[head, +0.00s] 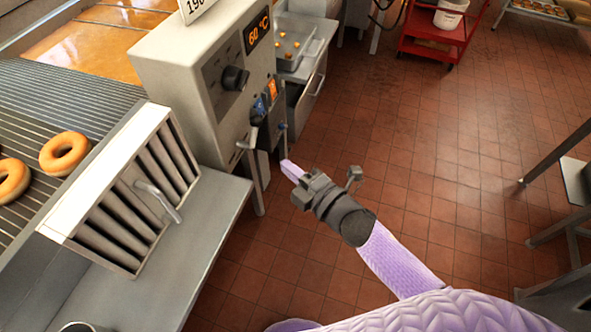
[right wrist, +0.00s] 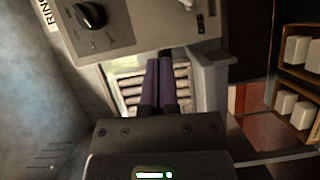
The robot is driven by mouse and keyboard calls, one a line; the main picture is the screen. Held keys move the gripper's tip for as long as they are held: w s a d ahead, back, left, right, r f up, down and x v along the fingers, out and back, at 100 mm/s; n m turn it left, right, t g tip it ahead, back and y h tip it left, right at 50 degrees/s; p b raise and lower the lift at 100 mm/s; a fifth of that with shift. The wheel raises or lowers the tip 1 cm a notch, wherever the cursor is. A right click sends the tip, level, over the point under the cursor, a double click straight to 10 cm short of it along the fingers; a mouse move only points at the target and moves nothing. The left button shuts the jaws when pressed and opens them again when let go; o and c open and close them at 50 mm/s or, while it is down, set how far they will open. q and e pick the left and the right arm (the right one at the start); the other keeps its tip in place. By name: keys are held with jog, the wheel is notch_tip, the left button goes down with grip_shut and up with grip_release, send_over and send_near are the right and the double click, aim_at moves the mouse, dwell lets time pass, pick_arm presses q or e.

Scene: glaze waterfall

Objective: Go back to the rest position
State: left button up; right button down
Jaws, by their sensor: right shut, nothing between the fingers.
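My right gripper (head: 290,171) is stretched out over the tiled floor, just right of the control cabinet (head: 190,70). Its purple fingers are together with nothing between them, and they show side by side in the right wrist view (right wrist: 159,84). In the head view the fingertips are close to the levers on the cabinet's lower right side; I cannot tell whether they touch. My left gripper is not in view.
A slatted metal filter (head: 125,195) with a handle stands on the steel counter (head: 150,275). Doughnuts (head: 65,153) lie on the wire conveyor at left. A red cart (head: 435,40) stands at the back.

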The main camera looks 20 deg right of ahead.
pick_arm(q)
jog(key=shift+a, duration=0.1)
pick_arm(e)
jog(key=shift+s+d, duration=0.3)
jog(key=shift+s, duration=0.25)
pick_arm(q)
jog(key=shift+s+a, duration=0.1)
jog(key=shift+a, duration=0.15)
